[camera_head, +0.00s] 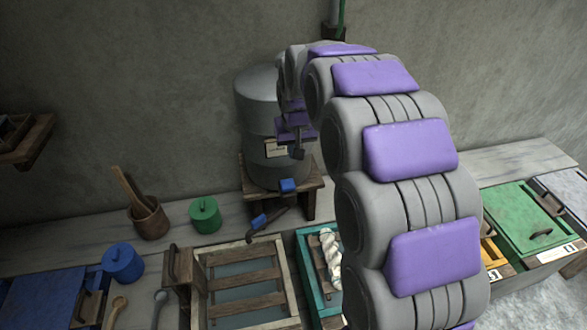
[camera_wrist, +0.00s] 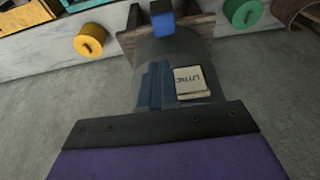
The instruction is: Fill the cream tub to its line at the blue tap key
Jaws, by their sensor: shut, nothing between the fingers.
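A grey barrel (camera_head: 258,100) stands on a wooden stand against the back wall, with a label on its side. A blue tap key (camera_head: 288,186) is low on its front; it also shows in the wrist view (camera_wrist: 163,18). A second blue piece (camera_head: 260,221) sits on a dark spout over the near bench. A cream-rimmed tub (camera_head: 290,285) with wooden slats over a grey inside lies below the spout. I cannot make out a fill line. My gripper (camera_head: 298,153) is shut and empty, in front of the barrel and above the blue tap key.
A teal tub (camera_head: 308,262) holding pale twisted yarn is right of the cream-rimmed tub, partly behind my arm. A yellow lidded pot (camera_wrist: 90,40) shows in the wrist view.

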